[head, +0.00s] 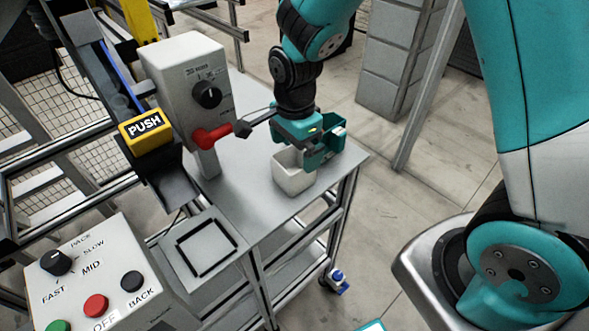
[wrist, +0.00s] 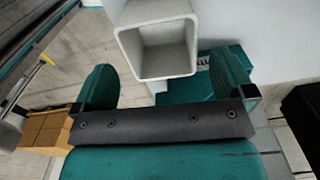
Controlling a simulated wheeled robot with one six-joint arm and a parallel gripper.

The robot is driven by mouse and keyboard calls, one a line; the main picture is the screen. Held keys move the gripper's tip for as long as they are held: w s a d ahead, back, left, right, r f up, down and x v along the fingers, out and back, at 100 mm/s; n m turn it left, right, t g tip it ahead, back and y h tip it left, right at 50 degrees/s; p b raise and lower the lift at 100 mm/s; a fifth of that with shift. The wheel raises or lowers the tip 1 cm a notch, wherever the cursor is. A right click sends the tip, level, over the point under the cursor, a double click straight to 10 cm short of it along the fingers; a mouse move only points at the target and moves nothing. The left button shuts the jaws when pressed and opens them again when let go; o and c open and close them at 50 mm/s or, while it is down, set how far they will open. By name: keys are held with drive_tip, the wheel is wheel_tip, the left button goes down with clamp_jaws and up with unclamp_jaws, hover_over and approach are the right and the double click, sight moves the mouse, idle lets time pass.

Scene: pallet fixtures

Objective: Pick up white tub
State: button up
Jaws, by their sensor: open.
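The white tub (head: 291,176) stands upright on the grey cart top, near its right edge. It is square, open-topped and empty as far as I can see. My gripper (head: 309,147) is above and just behind it in the head view, partly covering its rim. In the wrist view the white tub (wrist: 127,48) shows its open mouth ahead of my gripper (wrist: 166,70), roughly between the two teal fingers. The fingers are apart with nothing held. I cannot tell whether a finger touches the tub.
A teal bin (wrist: 216,62) stands close behind the white tub, beside the right finger in the wrist view. A grey switch box (head: 190,85) with a red handle (head: 211,136) stands left of my gripper. The cart's front left holds a black square outline (head: 206,246).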

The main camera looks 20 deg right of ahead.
sight(294, 166)
drive_tip(key=shift+a+f+p, duration=0.1)
drive_tip(key=shift+f+p, duration=0.6)
drive_tip(key=shift+f, duration=2)
drive_tip(key=c, duration=0.9)
